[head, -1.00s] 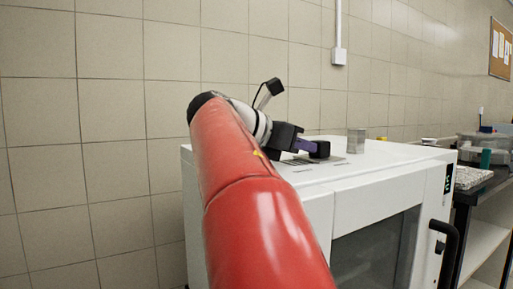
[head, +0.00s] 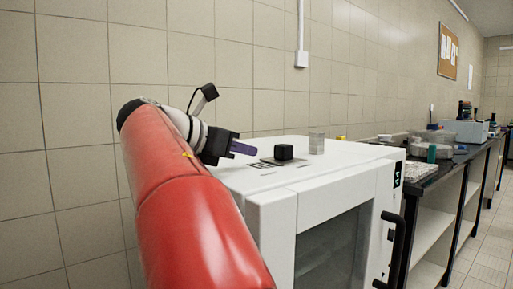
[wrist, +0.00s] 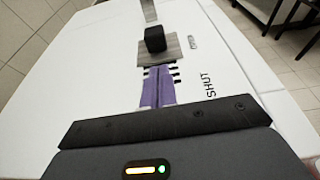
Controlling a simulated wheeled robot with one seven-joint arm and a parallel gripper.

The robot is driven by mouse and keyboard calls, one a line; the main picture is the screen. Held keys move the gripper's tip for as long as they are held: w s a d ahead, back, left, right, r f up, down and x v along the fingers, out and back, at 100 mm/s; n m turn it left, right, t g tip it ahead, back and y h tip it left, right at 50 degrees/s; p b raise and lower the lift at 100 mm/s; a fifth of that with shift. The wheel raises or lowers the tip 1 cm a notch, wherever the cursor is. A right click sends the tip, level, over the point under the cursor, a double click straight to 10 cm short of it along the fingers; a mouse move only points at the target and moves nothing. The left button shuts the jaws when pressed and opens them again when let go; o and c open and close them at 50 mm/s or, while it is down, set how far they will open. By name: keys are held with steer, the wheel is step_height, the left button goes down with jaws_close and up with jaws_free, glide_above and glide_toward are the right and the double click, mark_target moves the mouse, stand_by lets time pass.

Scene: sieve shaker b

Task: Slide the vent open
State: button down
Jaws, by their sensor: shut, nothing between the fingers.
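The vent on top of the white cabinet has a grey sliding plate (wrist: 172,54) with a black block knob (wrist: 155,39), which also shows in the head view (head: 284,152). The plate lies beside small lettering that appears to read OPEN, away from the SHUT lettering (wrist: 208,84). Dark vent slots (wrist: 176,76) show on the near side of the plate, partly hidden by my fingers. My gripper (wrist: 158,70) has purple fingers, closed together and empty. Its tips point at the knob and are apart from it; it also shows in the head view (head: 254,151).
The white cabinet (head: 270,199) has a glass door with a black handle (head: 392,250). A grey metal block (head: 316,143) stands on the top behind the knob. A tiled wall runs behind. A bench with boxes (head: 470,130) is at the right.

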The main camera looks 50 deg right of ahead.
steer(key=v, duration=0.7)
stand_by(0.5)
